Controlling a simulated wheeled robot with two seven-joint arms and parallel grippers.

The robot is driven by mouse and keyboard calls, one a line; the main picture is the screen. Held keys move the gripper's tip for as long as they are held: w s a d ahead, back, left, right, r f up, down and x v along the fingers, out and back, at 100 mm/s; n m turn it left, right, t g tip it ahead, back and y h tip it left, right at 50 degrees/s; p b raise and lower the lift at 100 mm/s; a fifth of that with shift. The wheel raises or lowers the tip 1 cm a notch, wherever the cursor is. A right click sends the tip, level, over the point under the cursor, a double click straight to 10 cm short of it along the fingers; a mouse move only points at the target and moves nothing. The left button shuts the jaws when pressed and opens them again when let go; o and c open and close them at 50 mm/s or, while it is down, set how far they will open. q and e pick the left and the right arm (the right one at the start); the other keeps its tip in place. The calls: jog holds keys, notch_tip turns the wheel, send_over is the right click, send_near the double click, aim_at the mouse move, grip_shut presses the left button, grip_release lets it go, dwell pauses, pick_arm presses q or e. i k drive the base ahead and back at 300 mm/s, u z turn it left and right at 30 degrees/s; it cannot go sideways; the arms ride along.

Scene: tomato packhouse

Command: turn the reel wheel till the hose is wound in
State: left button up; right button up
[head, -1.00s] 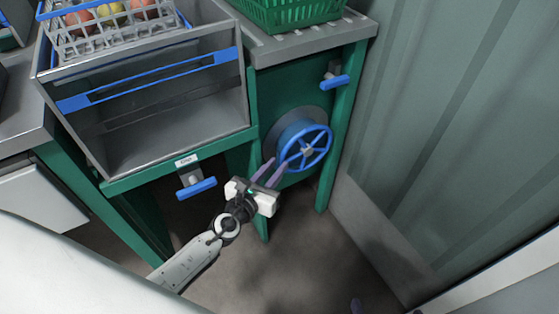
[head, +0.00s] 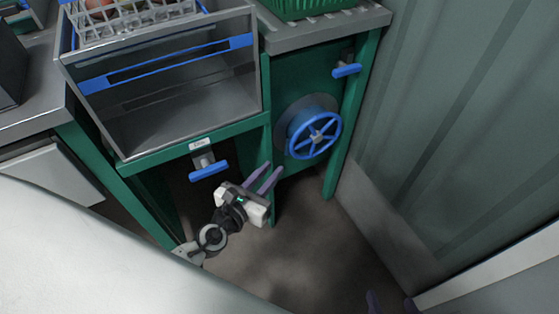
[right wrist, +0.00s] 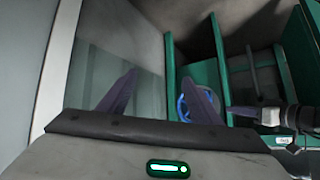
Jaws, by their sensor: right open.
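The blue spoked reel wheel (head: 313,136) stands on a green panel under the bench, with a blue drum and a grey disc behind it. It also shows in the right wrist view (right wrist: 201,103), partly behind a finger. I cannot make out a loose hose. My left gripper (head: 275,168) is below and left of the wheel, apart from it, with its two purple fingers spread and empty. My right gripper shows only its fingertips (head: 391,303) at the bottom of the head view. In the right wrist view it is open and empty (right wrist: 162,92).
A blue handle (head: 208,171) under the bin and another blue handle (head: 347,70) at the upper right stick out. A grey bin (head: 185,115) and a green crate (head: 300,9) are above. A ribbed wall (head: 440,130) closes the right side. The floor below the wheel is clear.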

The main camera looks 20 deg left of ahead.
aim_at(316, 137)
jog(key=k, duration=1.25)
jog(key=z, duration=0.75)
jog(key=i, duration=1.55)
jog(key=u, duration=0.85)
